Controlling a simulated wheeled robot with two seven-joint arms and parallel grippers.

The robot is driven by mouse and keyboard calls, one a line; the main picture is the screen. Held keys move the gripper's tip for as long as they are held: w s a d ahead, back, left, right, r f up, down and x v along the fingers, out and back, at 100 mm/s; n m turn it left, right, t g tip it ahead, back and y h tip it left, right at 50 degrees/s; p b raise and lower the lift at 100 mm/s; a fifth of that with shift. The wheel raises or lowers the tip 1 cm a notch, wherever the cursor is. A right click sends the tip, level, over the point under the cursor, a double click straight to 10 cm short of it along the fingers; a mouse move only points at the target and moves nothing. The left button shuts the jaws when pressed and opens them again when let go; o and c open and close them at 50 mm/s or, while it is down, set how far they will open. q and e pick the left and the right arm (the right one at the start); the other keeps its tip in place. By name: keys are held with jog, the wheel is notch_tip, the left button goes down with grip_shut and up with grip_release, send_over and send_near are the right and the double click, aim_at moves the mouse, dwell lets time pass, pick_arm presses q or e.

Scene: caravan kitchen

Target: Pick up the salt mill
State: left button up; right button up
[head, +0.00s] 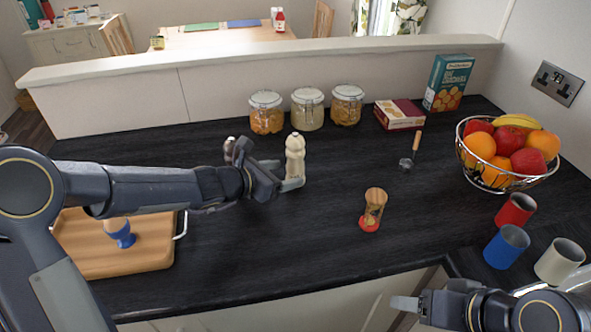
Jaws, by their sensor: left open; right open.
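The salt mill, a cream-white turned mill (295,155), stands upright on the dark worktop, left of centre. My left gripper (281,174) is open right at the mill's left side. One finger shows in front of the mill's base and the other reaches towards its left side behind. I cannot tell whether either finger touches it. My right gripper (408,304) is open and low at the bottom right, in front of the worktop edge and far from the mill.
Three glass jars (308,112) stand behind the mill. A dark object (229,149) is partly hidden behind my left arm. A wooden board (90,260) with a blue egg cup (121,236) lies left.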

aim_at(288, 172)
pick_arm(q)
jog(key=x, duration=0.4)
jog(key=shift+w+d+f, duration=0.1)
jog(key=shift+d+f, duration=0.05)
jog(key=shift+d, duration=0.05)
jog(key=c, duration=1.2)
